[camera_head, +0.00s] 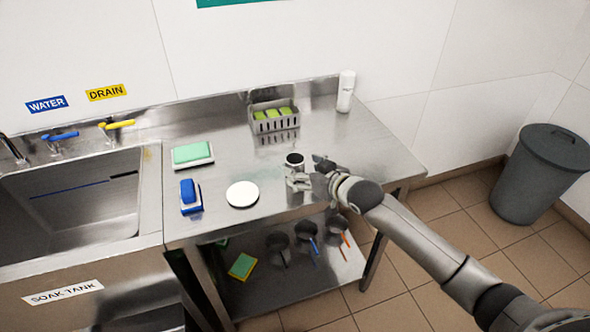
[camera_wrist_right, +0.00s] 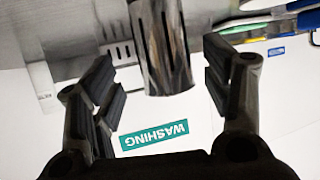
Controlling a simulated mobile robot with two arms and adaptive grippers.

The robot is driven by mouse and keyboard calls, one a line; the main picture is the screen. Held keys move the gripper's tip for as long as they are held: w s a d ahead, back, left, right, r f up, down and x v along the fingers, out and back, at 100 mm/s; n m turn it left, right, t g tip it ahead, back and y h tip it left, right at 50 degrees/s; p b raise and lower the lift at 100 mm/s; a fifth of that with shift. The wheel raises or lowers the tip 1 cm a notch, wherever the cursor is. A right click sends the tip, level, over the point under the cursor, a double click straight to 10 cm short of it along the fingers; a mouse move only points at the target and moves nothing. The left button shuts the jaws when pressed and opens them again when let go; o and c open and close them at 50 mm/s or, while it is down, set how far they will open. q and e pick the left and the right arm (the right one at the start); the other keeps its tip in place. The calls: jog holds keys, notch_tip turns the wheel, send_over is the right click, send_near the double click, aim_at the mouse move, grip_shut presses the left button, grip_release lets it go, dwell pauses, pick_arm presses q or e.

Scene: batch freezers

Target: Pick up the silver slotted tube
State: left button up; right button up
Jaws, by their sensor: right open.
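The silver slotted tube (camera_head: 294,160) stands on the steel table near its front right part. In the right wrist view the tube (camera_wrist_right: 161,50) shows as a shiny cylinder with dark slots, between and just beyond the two fingers. My right gripper (camera_head: 311,173) comes in from the right at the tube's near side. In the wrist view the gripper (camera_wrist_right: 162,88) is open, with a gap on both sides of the tube. I cannot tell whether a finger touches it. My left gripper is out of view.
A grey basket (camera_head: 274,124) with green items stands behind the tube, and a white bottle (camera_head: 346,92) at the back right. A white disc (camera_head: 242,194), a blue brush (camera_head: 188,195) and a green pad (camera_head: 192,153) lie left. The sink (camera_head: 75,200) is far left.

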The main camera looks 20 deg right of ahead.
aim_at(295, 169)
jog(key=shift+s+f+p+x, duration=0.1)
jog(key=shift+f+p+x, duration=0.1)
jog(key=shift+x, duration=0.65)
jog(key=shift+s+f+p+x, duration=0.1)
jog(key=shift+p+x, duration=0.1)
jog(key=shift+x, duration=0.65)
jog(key=shift+s+f+p+x, duration=0.1)
jog(key=shift+f+p+x, duration=0.1)
jog(key=shift+x, duration=0.65)
jog(key=shift+a, duration=0.15)
jog(key=shift+c, duration=0.4)
jog(key=shift+r, duration=0.1)
jog(key=c, duration=1.1)
